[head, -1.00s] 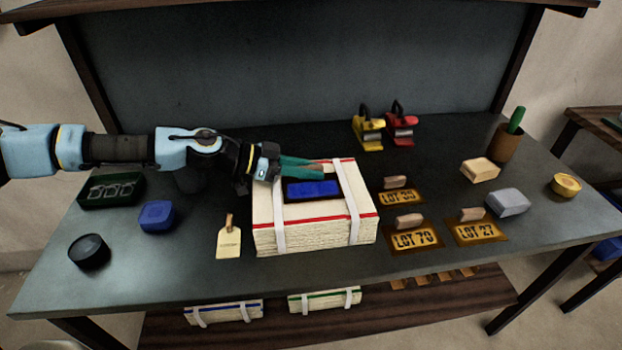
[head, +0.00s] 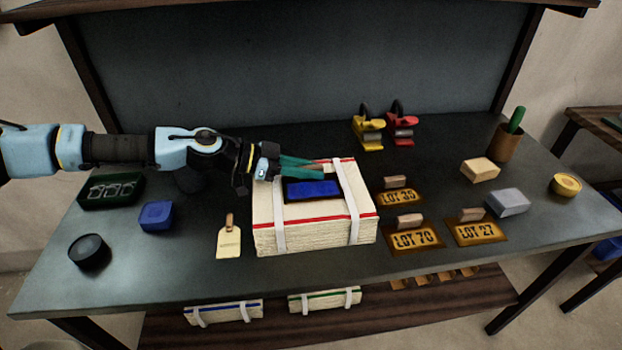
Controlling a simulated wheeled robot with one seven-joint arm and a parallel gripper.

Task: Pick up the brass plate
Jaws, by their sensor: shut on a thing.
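My gripper (head: 318,168) reaches in from the left over the far part of a bound cream stack (head: 262,215). Its teal fingers are shut on a small brown handle (head: 317,169), mostly hidden between them. Just in front, a dark-edged panel with a blue face (head: 313,189) lies on the stack; the handle seems to belong to it. Three brass plates with cut-out lettering and wooden handles lie on the table right of the stack: one at the back (head: 399,199), LOT 70 (head: 415,239) and LOT 27 (head: 476,233). My gripper is apart from these three.
Yellow (head: 368,132) and red (head: 401,132) tools stand behind. Tan (head: 480,170) and grey (head: 508,203) blocks and a cup (head: 507,144) stand right.

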